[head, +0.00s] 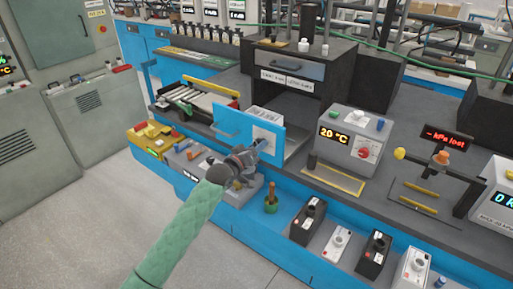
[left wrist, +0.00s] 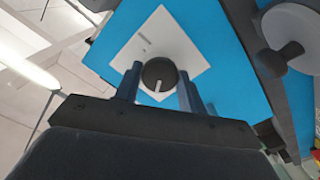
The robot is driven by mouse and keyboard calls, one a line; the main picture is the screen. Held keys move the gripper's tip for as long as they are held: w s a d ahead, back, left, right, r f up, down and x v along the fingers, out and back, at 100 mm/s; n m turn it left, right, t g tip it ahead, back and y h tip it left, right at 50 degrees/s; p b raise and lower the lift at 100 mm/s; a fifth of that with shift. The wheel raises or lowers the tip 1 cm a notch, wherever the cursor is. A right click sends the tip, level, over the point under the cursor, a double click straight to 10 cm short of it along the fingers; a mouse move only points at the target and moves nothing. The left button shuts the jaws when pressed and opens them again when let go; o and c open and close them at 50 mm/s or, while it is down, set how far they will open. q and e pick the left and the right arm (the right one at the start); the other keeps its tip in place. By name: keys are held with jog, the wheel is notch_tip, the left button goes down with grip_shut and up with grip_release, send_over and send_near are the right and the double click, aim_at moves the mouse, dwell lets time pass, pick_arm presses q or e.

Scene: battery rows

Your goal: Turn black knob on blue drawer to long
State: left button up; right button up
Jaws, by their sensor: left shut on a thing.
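The blue drawer (head: 231,120) stands out from the dark cabinet in the middle of the head view, with a white plate (head: 268,134) on its front. In the left wrist view the white plate (left wrist: 187,58) sits on the blue front (left wrist: 215,22). The black knob (left wrist: 160,74) is on that plate, with a pale pointer mark toward the bottom of the picture. My left gripper (left wrist: 159,88) has a finger on each side of the knob and is shut on it. In the head view my left gripper (head: 257,148) hides the knob. The plate's lettering is too small to read.
A grey box with a 20 °C display (head: 352,138) stands right of the drawer. Several small black and white boxes line the blue front ledge, one of them a black box (head: 308,221). A green-based brown-handled object (head: 271,199) stands below my gripper. Floor at left is clear.

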pick_arm(q)
jog(key=shift+f+m, duration=0.1)
jog(key=shift+m, duration=0.2)
pick_arm(e)
jog(key=shift+s+d, duration=0.15)
pick_arm(q)
jog(key=o, duration=0.9)
jog(key=shift+o, duration=0.3)
pick_arm(e)
jog(key=shift+a, duration=0.25)
pick_arm(q)
jog(key=b+v, duration=0.2)
jog(key=v, duration=0.5)
jog(key=shift+s+a, duration=0.25)
jog(key=shift+s, duration=0.05)
pick_arm(e)
jog(key=shift+s+d+r, duration=0.1)
jog(key=shift+s+r, duration=0.15)
jog(key=shift+r, duration=0.7)
jog(key=shift+s+a+r, duration=0.1)
jog(key=shift+s+r, duration=0.1)
jog(key=shift+r, duration=0.7)
jog(key=shift+s+d+r, duration=0.1)
jog(key=shift+s+r, duration=0.15)
jog(key=shift+r, duration=0.7)
